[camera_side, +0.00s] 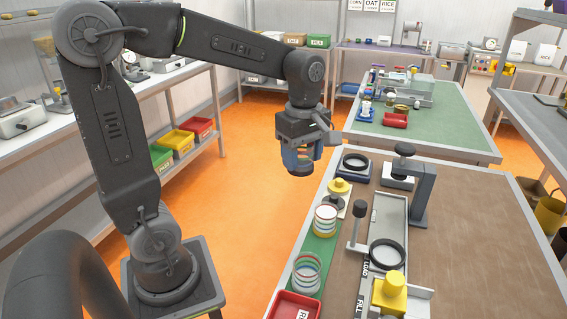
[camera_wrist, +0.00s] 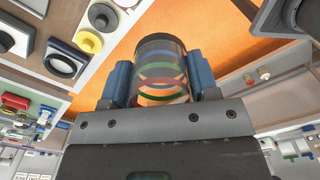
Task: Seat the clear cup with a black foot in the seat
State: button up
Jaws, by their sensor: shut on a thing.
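My gripper (camera_side: 303,160) hangs in the air left of the brown bench, its blue fingers shut on the clear cup. In the wrist view the cup (camera_wrist: 162,72) sits between both fingers (camera_wrist: 161,84); red, blue and green bands circle its clear wall, and its dark foot is at the far end. A black ring on a dark square base (camera_side: 355,162) stands at the bench's far left corner; it also shows in the wrist view (camera_wrist: 62,62). A larger black ring (camera_side: 387,254) lies by the LOAD label. I cannot tell which ring is the seat.
Two banded clear cups (camera_side: 325,220) (camera_side: 306,272) stand on a green strip near the bench's left edge. A yellow-topped piece (camera_side: 339,187), a grey post with an arm (camera_side: 422,190) and a yellow block (camera_side: 390,290) stand nearby. The bench's right side is clear.

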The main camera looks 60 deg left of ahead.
jog(key=w+d+f+m, duration=0.1)
jog(key=w+d+m, duration=0.1)
jog(key=w+d, duration=0.55)
jog(key=w+d+m, duration=0.2)
jog(key=w+d, duration=0.3)
jog(key=d, duration=0.5)
jog(key=shift+s+a+f, duration=0.1)
jog(key=shift+s+f, duration=0.05)
jog(key=shift+f, duration=5.85)
jog(key=shift+f, duration=1.15)
jog(key=o, duration=1.3)
